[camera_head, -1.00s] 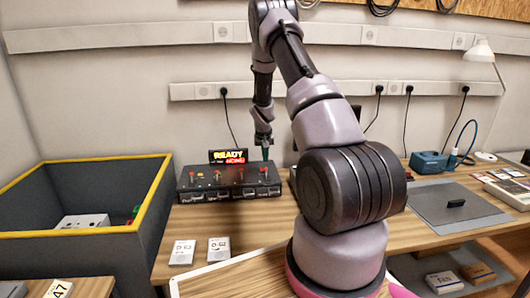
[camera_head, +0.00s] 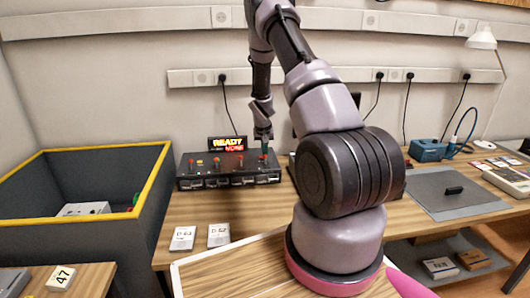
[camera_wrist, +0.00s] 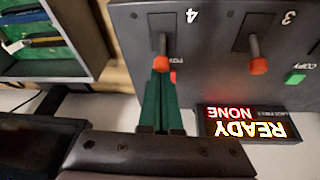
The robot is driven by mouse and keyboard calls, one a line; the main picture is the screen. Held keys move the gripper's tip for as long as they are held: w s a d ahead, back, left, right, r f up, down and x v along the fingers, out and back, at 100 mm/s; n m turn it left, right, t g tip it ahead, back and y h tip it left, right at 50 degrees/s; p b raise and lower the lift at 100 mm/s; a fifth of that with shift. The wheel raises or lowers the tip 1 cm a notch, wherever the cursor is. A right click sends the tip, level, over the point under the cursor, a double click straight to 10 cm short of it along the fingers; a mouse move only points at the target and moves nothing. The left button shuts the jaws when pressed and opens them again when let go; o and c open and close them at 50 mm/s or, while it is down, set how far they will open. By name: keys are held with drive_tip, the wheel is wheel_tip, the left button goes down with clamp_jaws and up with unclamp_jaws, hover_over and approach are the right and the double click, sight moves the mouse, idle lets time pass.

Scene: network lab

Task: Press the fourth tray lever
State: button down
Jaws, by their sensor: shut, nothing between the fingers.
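The dark tray box (camera_head: 228,169) stands on the bench, with a row of levers along its top. In the wrist view it appears upside down, and the fourth tray lever (camera_wrist: 162,64), with an orange knob, sits below the number 4. The third lever (camera_wrist: 257,65) is to its right. My gripper (camera_wrist: 160,80) has green fingers, shut and empty, with the tips close to the fourth lever's knob. I cannot tell whether they touch. In the head view my gripper (camera_head: 264,149) is over the box's right end.
A lit sign (camera_wrist: 245,124) reading READY and NONE stands at the box's back. A green button (camera_wrist: 295,78) is near lever 3. A yellow-rimmed bin (camera_head: 160,185) is to the left. Two white cards (camera_head: 218,235) lie in front of the box.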

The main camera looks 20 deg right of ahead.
sight(266, 163)
drive_tip(key=shift+s+a+r, duration=0.1)
drive_tip(key=shift+s+r, duration=0.05)
drive_tip(key=shift+s, duration=0.3)
drive_tip(key=t, duration=0.2)
drive_tip(key=shift+s+a+r+t+h, duration=0.1)
drive_tip(key=shift+s+a+t+h, duration=0.05)
drive_tip(key=shift+s+t+h, duration=0.25)
drive_tip(key=shift+s+a+r, duration=0.15)
drive_tip(key=shift+s+a, duration=0.05)
drive_tip(key=shift+s, duration=0.55)
drive_tip(key=shift+w, duration=0.1)
drive_tip(key=shift+w+d+f, duration=0.2)
drive_tip(key=shift+w+f, duration=0.2)
drive_tip(key=shift+w, duration=0.25)
